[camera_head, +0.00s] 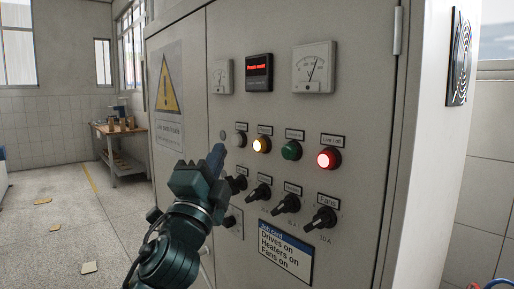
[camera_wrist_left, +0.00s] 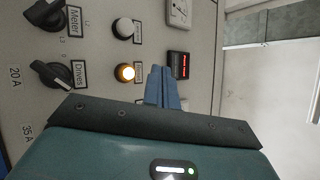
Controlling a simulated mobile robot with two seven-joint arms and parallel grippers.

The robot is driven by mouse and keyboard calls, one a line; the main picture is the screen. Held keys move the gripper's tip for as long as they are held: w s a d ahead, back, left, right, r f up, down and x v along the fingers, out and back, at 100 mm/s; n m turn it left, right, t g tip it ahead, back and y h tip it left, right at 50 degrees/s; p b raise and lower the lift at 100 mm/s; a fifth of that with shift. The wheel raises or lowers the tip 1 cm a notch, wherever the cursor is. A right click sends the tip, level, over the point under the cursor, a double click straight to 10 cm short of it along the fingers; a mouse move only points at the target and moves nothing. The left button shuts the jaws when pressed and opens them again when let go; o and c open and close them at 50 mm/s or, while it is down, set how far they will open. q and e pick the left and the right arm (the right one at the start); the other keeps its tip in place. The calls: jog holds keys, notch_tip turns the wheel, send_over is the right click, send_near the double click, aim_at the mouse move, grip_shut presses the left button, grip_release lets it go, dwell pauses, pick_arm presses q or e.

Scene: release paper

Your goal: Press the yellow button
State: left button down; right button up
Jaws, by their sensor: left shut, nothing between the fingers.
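The yellow button (camera_head: 262,144) is lit, in a row of round buttons on the grey cabinet door. It also shows lit in the left wrist view (camera_wrist_left: 125,73), left of my fingers. My left gripper (camera_head: 218,151) is shut and empty, its blue fingers pointing toward the panel. In the head view its tips are left of the white button (camera_head: 239,140) and the yellow one. In the wrist view the fingers (camera_wrist_left: 160,75) are beside the yellow button, not over it. The gap to the panel cannot be told. My right gripper is out of view.
A green button (camera_head: 291,150) and a lit red button (camera_head: 328,158) are to the right. Below are several black knobs (camera_head: 286,203) and a card (camera_head: 286,251). Above are two gauges (camera_head: 314,67) and a red display (camera_head: 259,71). A workbench (camera_head: 124,147) stands far left.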

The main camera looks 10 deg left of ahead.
aim_at(260, 145)
pick_arm(q)
jog(key=shift+w+d+b, duration=0.2)
jog(key=shift+w+d, duration=0.75)
jog(key=shift+w, duration=0.2)
jog(key=shift+w+d+b, duration=0.2)
jog(key=shift+w+d, duration=0.7)
jog(key=shift+w, duration=0.25)
jog(key=shift+w, duration=0.1)
jog(key=shift+w+d, duration=0.25)
jog(key=shift+w+d, duration=0.3)
jog(key=shift+w, duration=0.05)
dwell(1.1)
jog(key=shift+a, duration=0.1)
jog(key=shift+s+a, duration=0.45)
jog(key=shift+s, duration=0.25)
